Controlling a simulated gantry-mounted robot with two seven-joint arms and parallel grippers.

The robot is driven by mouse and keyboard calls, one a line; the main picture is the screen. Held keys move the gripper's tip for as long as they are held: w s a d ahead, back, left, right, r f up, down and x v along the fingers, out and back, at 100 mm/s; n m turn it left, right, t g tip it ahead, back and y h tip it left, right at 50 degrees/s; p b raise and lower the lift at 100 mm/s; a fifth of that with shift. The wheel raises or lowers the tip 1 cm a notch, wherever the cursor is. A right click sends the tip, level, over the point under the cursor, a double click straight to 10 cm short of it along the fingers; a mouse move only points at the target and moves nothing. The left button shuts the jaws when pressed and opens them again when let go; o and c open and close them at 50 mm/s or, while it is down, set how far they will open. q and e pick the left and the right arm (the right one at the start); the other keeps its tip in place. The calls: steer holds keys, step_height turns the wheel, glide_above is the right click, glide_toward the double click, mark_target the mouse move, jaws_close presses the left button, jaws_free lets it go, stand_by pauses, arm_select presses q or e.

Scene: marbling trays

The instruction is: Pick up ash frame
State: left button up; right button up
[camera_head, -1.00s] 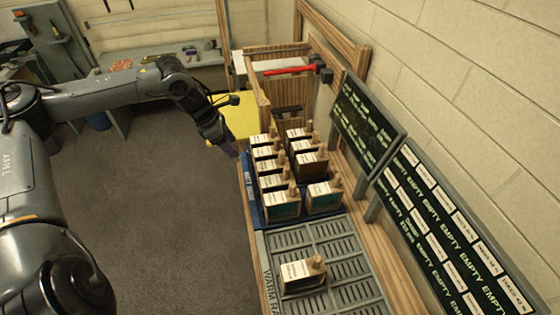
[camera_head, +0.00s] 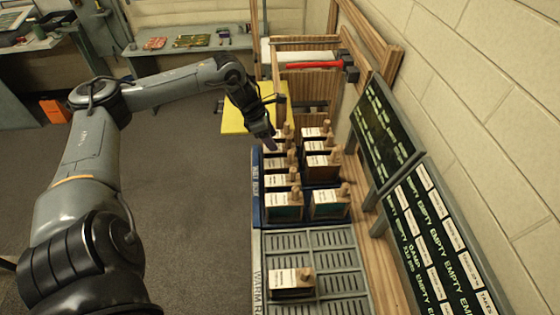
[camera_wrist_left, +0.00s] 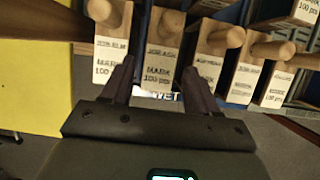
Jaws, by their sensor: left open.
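Several wooden block-like frames with round pegs and white labels stand in two columns in the blue wet rack (camera_head: 257,205). I cannot read for certain which label is ash. My left gripper (camera_head: 270,138) is at the far end of the left column in the head view. In the left wrist view the open left gripper (camera_wrist_left: 158,68) points at the row's labelled faces. One frame (camera_wrist_left: 162,55) shows between its fingers, and another labelled frame (camera_wrist_left: 108,62) is partly behind the left finger. Nothing is held. My right gripper is not in view.
One labelled frame (camera_head: 290,281) lies on the grey slotted warm rack (camera_head: 312,239) in front. A yellow panel (camera_head: 234,120) is left of the wet rack. A red-handled tool (camera_head: 315,65) lies behind. Dark boards (camera_head: 437,228) stand along the right. Open floor is left.

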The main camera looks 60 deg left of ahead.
mark_target(279, 154)
arm_select(q)
steer(key=shift+x, duration=0.9)
steer(key=shift+p+x, duration=0.4)
steer(key=shift+x, duration=1.6)
steer(key=shift+d, duration=0.1)
steer(key=shift+c, duration=0.2)
jaws_close()
steer(key=shift+r, duration=0.1)
steer(key=shift+r, duration=0.1)
